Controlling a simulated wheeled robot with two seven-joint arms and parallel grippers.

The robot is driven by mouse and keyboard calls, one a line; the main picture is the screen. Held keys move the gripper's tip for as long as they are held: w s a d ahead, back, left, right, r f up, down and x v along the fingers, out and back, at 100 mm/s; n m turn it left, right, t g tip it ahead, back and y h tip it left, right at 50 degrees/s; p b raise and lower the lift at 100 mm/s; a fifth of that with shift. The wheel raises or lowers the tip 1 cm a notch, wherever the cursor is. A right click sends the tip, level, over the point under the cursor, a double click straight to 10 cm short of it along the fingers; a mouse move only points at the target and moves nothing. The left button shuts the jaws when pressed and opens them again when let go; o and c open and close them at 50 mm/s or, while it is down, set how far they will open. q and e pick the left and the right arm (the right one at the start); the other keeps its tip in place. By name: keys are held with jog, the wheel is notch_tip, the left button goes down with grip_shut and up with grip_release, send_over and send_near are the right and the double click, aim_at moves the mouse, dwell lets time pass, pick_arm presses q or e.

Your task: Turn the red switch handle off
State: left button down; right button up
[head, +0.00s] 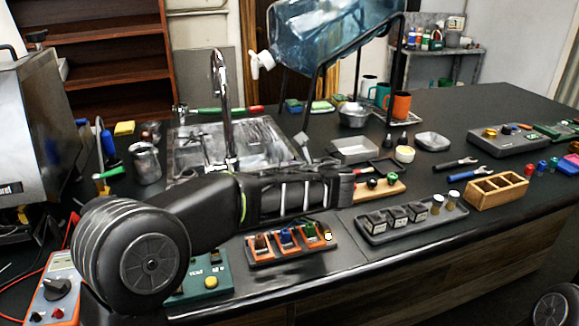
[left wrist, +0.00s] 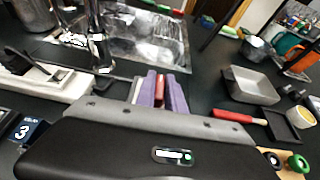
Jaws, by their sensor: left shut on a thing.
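My left gripper (left wrist: 162,92) shows in the left wrist view with its two purplish fingers close together. A narrow red thing (left wrist: 160,86) sits between them, mostly hidden by the fingers; I cannot tell whether it is the switch handle. In the head view my left arm reaches across the counter, and its fingertips are hard to make out. A red handle end (head: 257,110) shows on a bar behind the sink, with a green end (head: 205,110) to its left. Another red handle (left wrist: 234,116) lies on the counter right of my fingers. My right gripper is in neither view.
The sink (head: 175,137) with its tall faucet (head: 222,95) lies behind my arm. A grey tray (head: 355,150) and cups stand to the right. A multimeter (head: 52,290) is front left. Racks of small parts (head: 292,247) line the front edge.

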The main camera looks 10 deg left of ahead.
pick_arm(q)
jog(key=shift+r, duration=0.1)
jog(key=c, duration=1.4)
grip_release()
jog(key=shift+c, duration=0.2)
jog(key=v, duration=0.7)
jog(key=shift+s+d, duration=0.2)
jog(key=shift+s, duration=0.1)
